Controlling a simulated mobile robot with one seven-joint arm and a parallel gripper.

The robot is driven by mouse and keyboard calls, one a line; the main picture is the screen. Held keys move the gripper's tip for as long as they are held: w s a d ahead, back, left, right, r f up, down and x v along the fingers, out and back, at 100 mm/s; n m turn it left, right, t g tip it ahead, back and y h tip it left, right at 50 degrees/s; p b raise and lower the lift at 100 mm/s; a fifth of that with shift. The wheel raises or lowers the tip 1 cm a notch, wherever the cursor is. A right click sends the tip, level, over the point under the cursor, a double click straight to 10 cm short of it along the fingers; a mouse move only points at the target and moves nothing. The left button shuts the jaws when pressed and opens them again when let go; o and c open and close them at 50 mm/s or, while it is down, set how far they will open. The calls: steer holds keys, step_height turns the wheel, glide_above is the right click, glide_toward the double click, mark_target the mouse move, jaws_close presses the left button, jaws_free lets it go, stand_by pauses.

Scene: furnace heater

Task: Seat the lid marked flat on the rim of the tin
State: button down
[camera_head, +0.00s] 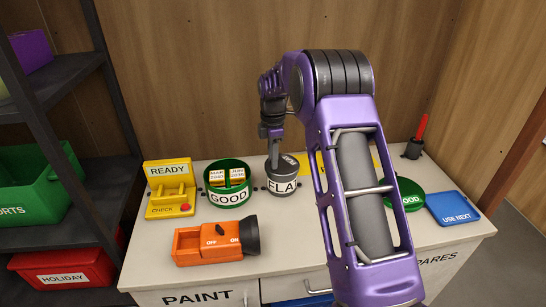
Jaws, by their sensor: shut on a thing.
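A dark grey tin (282,188) with a white label reading "FLA", the rest hidden by my arm, stands on the white bench. A dark grey lid (287,170) with a pale marking lies at the tin's top. The marking is too small to read. My gripper (273,162) reaches down from above at the lid's left part and is shut on it. I cannot tell whether the lid touches the rim all round or is slightly tilted.
A green "GOOD" tin (228,197) holding yellow batteries stands close on the left. Beyond it is a yellow "READY" checker (170,190); an orange flashlight (216,244) lies in front. A green "GOOD" lid (409,195) and blue "USE NEXT" tray (452,208) are right.

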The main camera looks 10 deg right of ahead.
steer(key=shift+f, duration=0.45)
steer(key=c, duration=0.6)
jaws_free()
steer(key=shift+r, duration=0.1)
step_height(320, 180, up, 17)
steer(key=p, duration=0.1)
steer(key=shift+r, duration=0.15)
steer(key=shift+a, duration=0.1)
